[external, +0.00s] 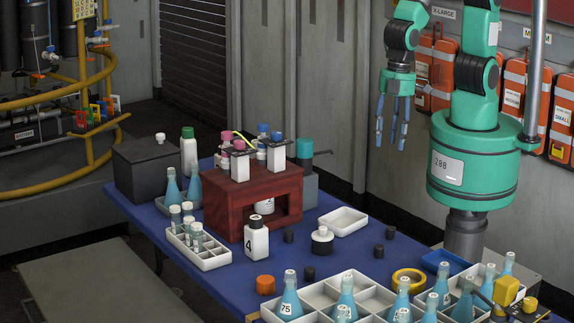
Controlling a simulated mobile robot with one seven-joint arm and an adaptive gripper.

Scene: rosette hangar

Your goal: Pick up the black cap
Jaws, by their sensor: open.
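Several small black caps lie loose on the blue table. One (289,236) is right of the white bottle marked 4, one (309,273) is nearer the front, and two stand at the right (379,249) and (390,232). The white bottle (257,240) marked 4 has a dark cap on top. My gripper (392,128) is open and empty, fingers down, high above the far right side of the table, well apart from all the caps.
A red-brown wooden box (225,207) carries capped bottles. White compartment trays with blue flasks (289,303) line the front edge. A white tray (343,221), an orange cap (265,284) and a yellow ring (409,280) lie nearby. Bare blue tabletop (345,260) surrounds the caps.

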